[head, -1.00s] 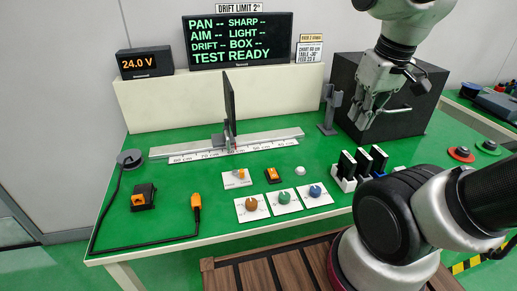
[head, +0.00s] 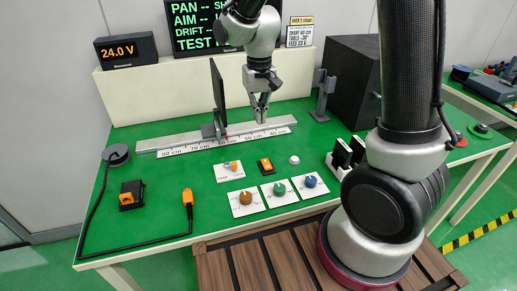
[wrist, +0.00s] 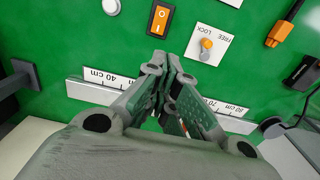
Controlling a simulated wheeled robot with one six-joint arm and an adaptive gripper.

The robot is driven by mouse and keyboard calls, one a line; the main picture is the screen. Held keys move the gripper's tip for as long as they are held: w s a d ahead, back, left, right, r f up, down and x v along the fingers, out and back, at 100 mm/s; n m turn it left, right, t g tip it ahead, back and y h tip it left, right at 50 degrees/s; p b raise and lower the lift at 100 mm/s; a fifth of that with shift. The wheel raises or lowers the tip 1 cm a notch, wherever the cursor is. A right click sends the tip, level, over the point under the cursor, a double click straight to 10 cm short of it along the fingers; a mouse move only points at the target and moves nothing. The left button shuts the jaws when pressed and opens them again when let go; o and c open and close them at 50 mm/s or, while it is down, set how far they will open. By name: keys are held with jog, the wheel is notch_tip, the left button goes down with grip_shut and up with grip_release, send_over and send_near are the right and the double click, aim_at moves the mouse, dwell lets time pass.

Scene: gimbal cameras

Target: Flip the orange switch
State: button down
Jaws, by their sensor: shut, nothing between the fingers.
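The orange switch (head: 265,166) is a rocker in a black frame, lying on the green table behind the dial plates. In the wrist view the orange switch (wrist: 159,18) sits at the top, with its I and O marks showing. My gripper (head: 261,118) is above the ruler rail, behind the switch and apart from it. In the wrist view my gripper (wrist: 168,60) points down with its fingertips together and nothing between them. The switch lies beyond the fingertips there.
A FREE/LOCK plate with an orange lever (head: 231,165) stands left of the switch, and a white button (head: 294,160) right of it. Three dials are in front: brown (head: 246,198), green (head: 279,188), blue (head: 310,181). A black upright panel (head: 217,95) stands on the rail (head: 180,141).

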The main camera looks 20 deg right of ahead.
jog(key=shift+f, duration=0.1)
send_near(259, 160)
notch_tip(259, 160, down, 5)
jog(key=shift+f, duration=0.15)
dwell(0.5)
jog(key=shift+w+f+g, duration=0.1)
jog(key=shift+f+g, duration=0.3)
jog(key=shift+r, duration=0.15)
jog(key=shift+r, duration=0.7)
